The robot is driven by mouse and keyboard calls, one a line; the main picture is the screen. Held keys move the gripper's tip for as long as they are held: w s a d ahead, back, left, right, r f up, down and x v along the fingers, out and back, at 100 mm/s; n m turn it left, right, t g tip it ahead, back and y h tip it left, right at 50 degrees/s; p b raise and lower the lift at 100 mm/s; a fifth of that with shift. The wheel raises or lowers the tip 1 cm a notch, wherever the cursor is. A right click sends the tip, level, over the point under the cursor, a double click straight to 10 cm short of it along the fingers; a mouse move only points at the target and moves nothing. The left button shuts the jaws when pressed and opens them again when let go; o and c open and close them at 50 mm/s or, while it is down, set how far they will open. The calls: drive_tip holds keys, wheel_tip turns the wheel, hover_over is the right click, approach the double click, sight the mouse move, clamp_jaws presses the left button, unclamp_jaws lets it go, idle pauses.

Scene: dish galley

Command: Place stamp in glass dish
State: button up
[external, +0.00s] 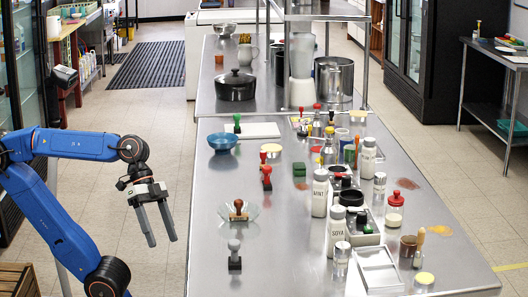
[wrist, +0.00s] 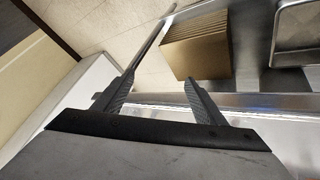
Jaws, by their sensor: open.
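My gripper (external: 162,240) is open and empty, hanging fingers-down left of the steel counter, clear of its edge. Its two fingers also show apart in the wrist view (wrist: 160,79). A clear glass dish (external: 252,214) sits near the counter's left side. A stamp with a brown handle (external: 238,207) stands in or right at this dish; I cannot tell which. A grey stamp (external: 234,258) stands upright in front of the dish. Two red-handled stamps (external: 266,180) (external: 264,157) stand behind it. A green-handled stamp (external: 237,124) is farther back. Which stamp is meant is unclear.
A blue bowl (external: 222,142) and a white board (external: 258,130) lie farther back. White bottles, including one marked MINT (external: 320,195), jars and metal trays (external: 378,268) crowd the right side. A brown ribbed block (wrist: 197,45) shows in the wrist view. Bare counter surrounds the grey stamp.

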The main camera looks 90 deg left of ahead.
drive_tip(key=a+f+n+t+y, duration=0.1)
drive_tip(key=a+f+n+y, duration=0.5)
drive_tip(key=a+f, duration=0.5)
drive_tip(key=a, duration=0.4)
drive_tip(key=shift+s+f, duration=0.2)
drive_tip(key=shift+f, duration=0.2)
